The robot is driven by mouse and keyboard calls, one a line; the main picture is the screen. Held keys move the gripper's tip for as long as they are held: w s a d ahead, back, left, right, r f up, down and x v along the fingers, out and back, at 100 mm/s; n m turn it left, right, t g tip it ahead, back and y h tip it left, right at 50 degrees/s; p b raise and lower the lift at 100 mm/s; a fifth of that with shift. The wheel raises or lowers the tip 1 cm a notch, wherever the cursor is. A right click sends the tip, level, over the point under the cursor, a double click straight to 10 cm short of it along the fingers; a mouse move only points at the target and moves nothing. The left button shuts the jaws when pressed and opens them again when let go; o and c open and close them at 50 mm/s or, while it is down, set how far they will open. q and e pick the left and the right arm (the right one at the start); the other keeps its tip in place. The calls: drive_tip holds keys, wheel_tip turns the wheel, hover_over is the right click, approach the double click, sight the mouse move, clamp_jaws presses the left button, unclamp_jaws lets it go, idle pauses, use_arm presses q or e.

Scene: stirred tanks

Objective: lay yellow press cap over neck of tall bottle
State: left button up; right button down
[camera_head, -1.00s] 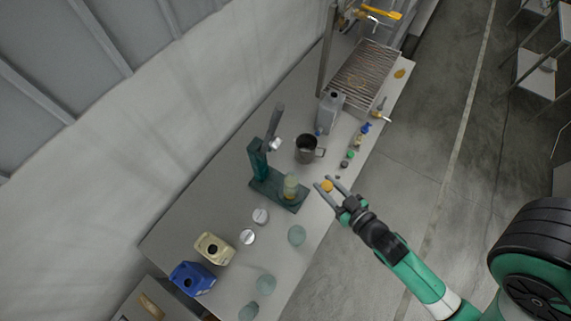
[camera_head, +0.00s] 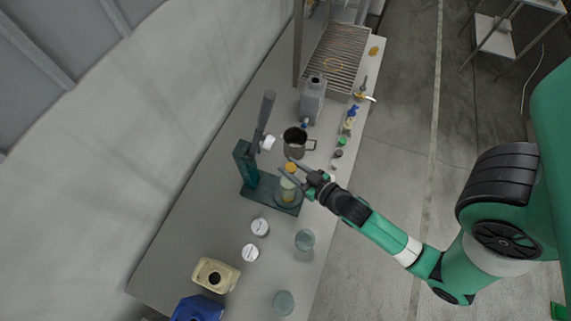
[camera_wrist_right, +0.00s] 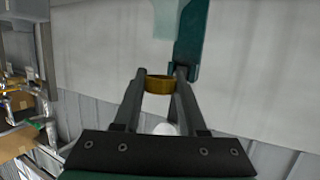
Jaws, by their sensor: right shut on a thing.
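The yellow press cap (camera_head: 291,168) is between the fingertips of my right gripper (camera_head: 289,171). The wrist view shows the cap (camera_wrist_right: 159,85) pinched between both fingers. The tall bottle (camera_head: 287,187), pale green glass, stands upright on the base of the dark green press (camera_head: 246,168). In the head view the cap shows at the bottle's upper end; I cannot tell how much height lies between them. In the wrist view a pale translucent shape (camera_wrist_right: 166,18) and a dark green press part (camera_wrist_right: 190,42) lie beyond the cap, apart from it. My left gripper is not in view.
The press lever (camera_head: 266,115) rises beside the bottle. A dark mug (camera_head: 295,141) and a grey can (camera_head: 312,103) stand behind. Two white lids (camera_head: 259,227), glass jars (camera_head: 305,240), a cream canister (camera_head: 215,274) and a blue canister (camera_head: 197,308) are in front.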

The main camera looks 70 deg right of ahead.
drive_tip(key=f+b, duration=0.1)
drive_tip(key=w+f+b, duration=0.1)
drive_tip(key=f+b, duration=0.1)
drive_tip(key=shift+d+f, duration=0.15)
drive_tip(key=shift+f, duration=0.15)
drive_tip(key=shift+s+f, duration=0.2)
drive_tip(key=shift+f, duration=0.05)
drive_tip(key=shift+r, duration=0.15)
drive_tip(key=shift+f+b, duration=0.55)
drive_tip(key=shift+f, duration=0.05)
drive_tip(key=shift+c, duration=2.3)
unclamp_jaws()
drive_tip(key=shift+r, duration=0.1)
